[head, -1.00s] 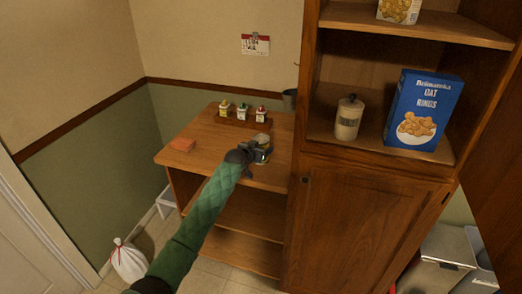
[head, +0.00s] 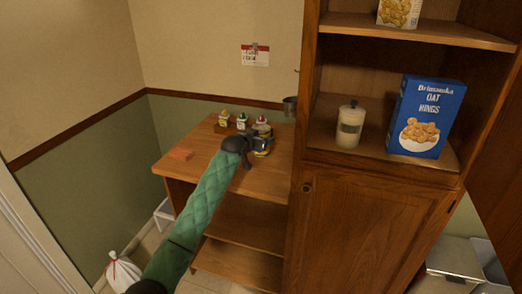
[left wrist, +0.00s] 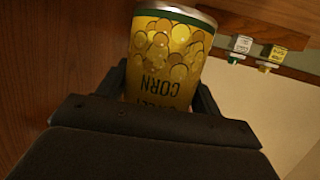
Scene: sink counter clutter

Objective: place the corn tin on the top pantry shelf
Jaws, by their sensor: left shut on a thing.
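The corn tin (left wrist: 166,60) is yellow with a printed "CORN" label and a silver rim. It fills the middle of the left wrist view, between the two fingers of my left gripper (left wrist: 165,95). In the head view my left gripper (head: 253,146) is shut on the tin (head: 263,145) over the right part of the wooden counter, in front of the condiment bottles. The pantry cabinet stands to the right, and its top visible shelf (head: 440,31) carries a cereal box. My right gripper is not in view.
The lower pantry shelf (head: 385,151) holds a cream canister (head: 349,126) and a blue Oat Rings box (head: 427,117). Condiment bottles (head: 241,121) stand at the counter's back. The cabinet's upright side divides counter and shelves.

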